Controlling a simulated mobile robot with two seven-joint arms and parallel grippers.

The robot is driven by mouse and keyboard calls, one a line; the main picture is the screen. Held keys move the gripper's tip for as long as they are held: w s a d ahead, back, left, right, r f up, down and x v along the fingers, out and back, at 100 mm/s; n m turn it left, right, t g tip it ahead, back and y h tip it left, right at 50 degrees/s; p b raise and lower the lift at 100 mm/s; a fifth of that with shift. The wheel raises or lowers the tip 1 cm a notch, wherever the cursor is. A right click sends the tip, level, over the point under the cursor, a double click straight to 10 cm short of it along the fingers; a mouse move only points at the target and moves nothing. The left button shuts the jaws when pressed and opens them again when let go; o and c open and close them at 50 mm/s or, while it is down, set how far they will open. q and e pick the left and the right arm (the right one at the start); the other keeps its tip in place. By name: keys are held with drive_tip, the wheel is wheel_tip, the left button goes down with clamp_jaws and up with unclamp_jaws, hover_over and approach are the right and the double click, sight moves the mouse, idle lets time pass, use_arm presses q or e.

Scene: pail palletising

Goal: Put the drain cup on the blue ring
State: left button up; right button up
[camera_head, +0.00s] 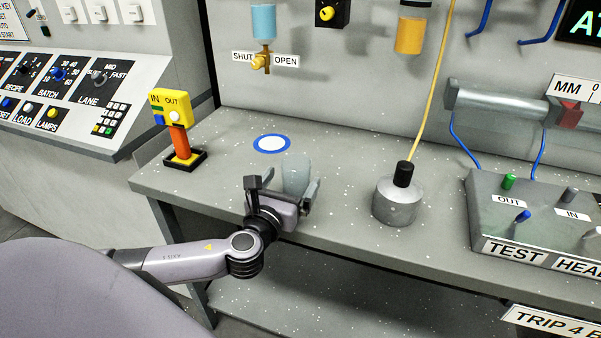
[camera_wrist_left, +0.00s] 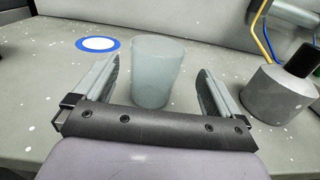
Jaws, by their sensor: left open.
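The drain cup (camera_head: 296,172) is a pale, translucent grey-green tumbler standing upright on the bench. It also shows in the left wrist view (camera_wrist_left: 157,70), between the two fingers. My left gripper (camera_head: 286,190) is open around the near side of the cup, with a finger on each side and a visible gap to each. The blue ring (camera_head: 259,146) lies flat on the bench behind and to the left of the cup, with a white middle. It is at upper left in the left wrist view (camera_wrist_left: 80,44) and is empty. My right gripper is not in view.
A grey metal weight with a black top (camera_head: 397,203) stands to the right of the cup. A yellow-and-orange pendant (camera_head: 177,128) stands at the bench's left. A tap (camera_head: 260,60) hangs above the ring. A test head box (camera_head: 545,220) is at right. The bench (camera_head: 225,181) around the ring is clear.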

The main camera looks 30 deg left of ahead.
sight(301, 162)
use_arm(q)
drive_tip(key=shift+x, duration=0.95)
drive_tip(key=shift+a+x, duration=0.15)
drive_tip(key=shift+x, duration=1.05)
drive_tip(key=shift+a+x, duration=0.1)
drive_tip(key=shift+x, duration=1.1)
drive_tip(key=c, duration=1.1)
